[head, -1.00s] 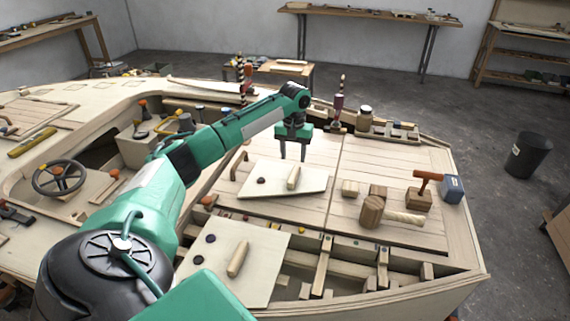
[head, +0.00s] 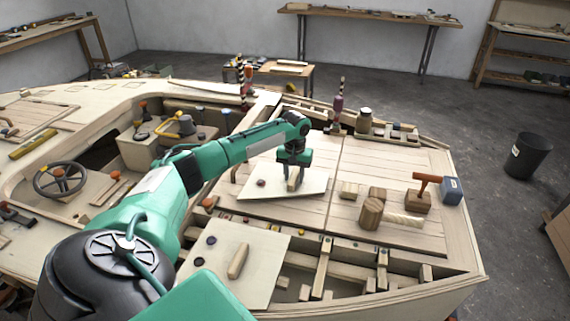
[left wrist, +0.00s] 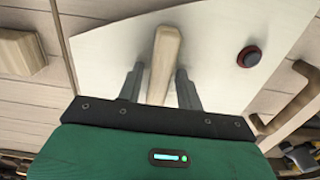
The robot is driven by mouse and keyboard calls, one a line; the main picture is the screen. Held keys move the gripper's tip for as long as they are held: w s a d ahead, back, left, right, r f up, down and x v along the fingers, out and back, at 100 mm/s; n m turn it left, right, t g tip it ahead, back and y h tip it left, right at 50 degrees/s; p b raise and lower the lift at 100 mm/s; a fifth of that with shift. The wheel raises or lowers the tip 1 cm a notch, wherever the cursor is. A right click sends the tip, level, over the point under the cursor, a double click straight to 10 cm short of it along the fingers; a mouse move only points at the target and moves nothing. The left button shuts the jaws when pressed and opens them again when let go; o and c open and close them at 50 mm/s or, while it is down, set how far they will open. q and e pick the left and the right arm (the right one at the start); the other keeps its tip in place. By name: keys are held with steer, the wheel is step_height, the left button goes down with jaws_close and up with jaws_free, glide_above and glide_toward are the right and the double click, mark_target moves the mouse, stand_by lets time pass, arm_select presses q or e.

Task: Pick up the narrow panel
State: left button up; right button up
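A pale panel (head: 314,184) with a wooden bar handle (head: 294,184) and a dark round knob lies flat on the deck planks; I take it for the narrow panel. It fills much of the left wrist view (left wrist: 215,45). My left gripper (head: 294,180) is over this panel, pointing down. In the left wrist view its open fingers stand on either side of the handle (left wrist: 165,55), with a small gap visible on each side. A second pale panel (head: 258,272), with a handle and two dark knobs, lies nearer me. My right gripper is not in view.
Wooden blocks (head: 349,190), a mallet (head: 371,212) and a blue block (head: 451,188) stand on the planks to the right. A curved wooden rail (left wrist: 290,110) is beside the panel. An open framed bay (head: 345,270) lies at the front.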

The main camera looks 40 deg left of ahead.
arm_select(q)
jaws_close()
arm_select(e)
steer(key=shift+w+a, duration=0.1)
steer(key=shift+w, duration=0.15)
arm_select(q)
steer(key=shift+r, duration=0.15)
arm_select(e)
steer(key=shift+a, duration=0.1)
